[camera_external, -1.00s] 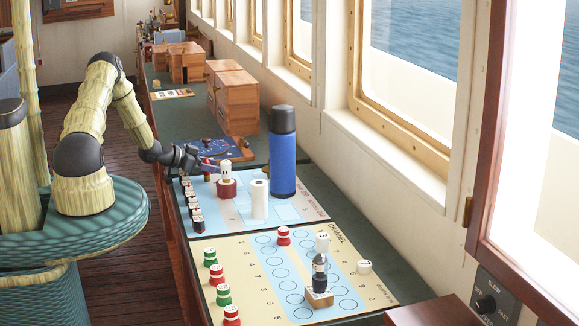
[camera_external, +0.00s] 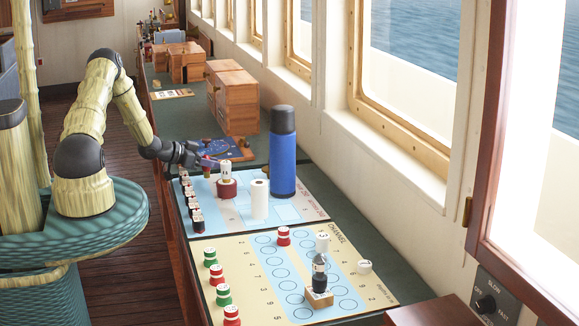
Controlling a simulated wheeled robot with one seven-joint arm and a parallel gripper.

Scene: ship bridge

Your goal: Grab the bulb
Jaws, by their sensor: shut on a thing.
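My gripper (camera_external: 212,163) is over the far left part of the blue-and-white board, just left of a white piece standing in a red round base. It is shut on a small brownish thing (camera_external: 207,171) under its fingertips. This appears to be the bulb, but it is too small and too far off to make out its shape. Whether it is clear of the board is hard to tell.
The red base (camera_external: 227,188) and a white cylinder (camera_external: 259,199) stand close to the right. A tall blue flask (camera_external: 283,152) rises behind them. Dark pieces (camera_external: 197,220) line the board's left edge. The nearer channel board (camera_external: 245,285) carries several pieces. Wooden boxes (camera_external: 235,100) stand farther back.

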